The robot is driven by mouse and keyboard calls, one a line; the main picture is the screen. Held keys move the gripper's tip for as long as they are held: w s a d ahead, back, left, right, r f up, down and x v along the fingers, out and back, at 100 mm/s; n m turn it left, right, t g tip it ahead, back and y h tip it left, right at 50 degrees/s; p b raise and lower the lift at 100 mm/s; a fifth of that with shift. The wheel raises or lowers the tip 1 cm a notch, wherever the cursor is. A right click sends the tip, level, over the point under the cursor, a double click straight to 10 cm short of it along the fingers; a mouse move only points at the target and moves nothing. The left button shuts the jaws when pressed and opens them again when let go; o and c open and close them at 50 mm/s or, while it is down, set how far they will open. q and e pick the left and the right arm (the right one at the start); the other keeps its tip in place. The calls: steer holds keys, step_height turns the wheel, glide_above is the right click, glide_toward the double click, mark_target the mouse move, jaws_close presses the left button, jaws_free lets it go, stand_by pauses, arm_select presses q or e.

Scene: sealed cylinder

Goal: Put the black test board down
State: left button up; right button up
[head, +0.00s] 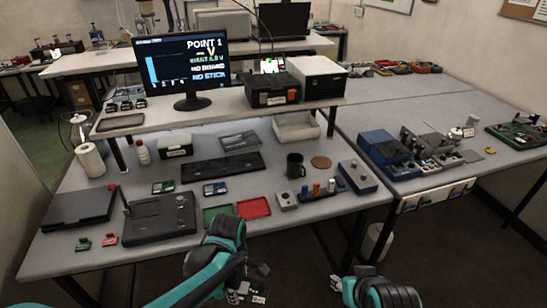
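The black test board (258,289) is a small dark plate with pale specks, low in the head view, in front of the table's edge and apart from the tabletop. My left gripper (241,288) is at its left side and appears shut on it; the fingers are partly hidden by my arm. My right gripper (336,284) is further right, also in front of the table, with nothing visible in it. Its fingers are too small to read. A dark test station (158,218) with an upright lever sits on the table's front left.
Green (217,213) and red trays (254,208) lie near the table's front edge. Nearby are a grey box with a knob (287,200), a marker rack (322,190), a blue device (357,176) and a mug (295,165). The monitor (182,68) reads "NO BOARD" and "NO STICK".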

step_height(320, 180, down, 7)
steer(key=b, duration=0.6)
steer(key=shift+w, duration=0.15)
steer(key=shift+f+b, duration=0.1)
steer(key=shift+b, duration=0.2)
steer(key=shift+c, duration=0.5)
arm_select(q)
steer(key=w+a+f+m, duration=0.7)
steer(key=f+m, duration=0.4)
steer(key=m, duration=0.4)
steer(key=shift+a+f+m, duration=0.3)
steer(key=shift+a+m, duration=0.1)
steer(key=shift+a, duration=0.25)
arm_select(e)
steer(key=shift+a, duration=0.1)
steer(key=shift+c, duration=0.2)
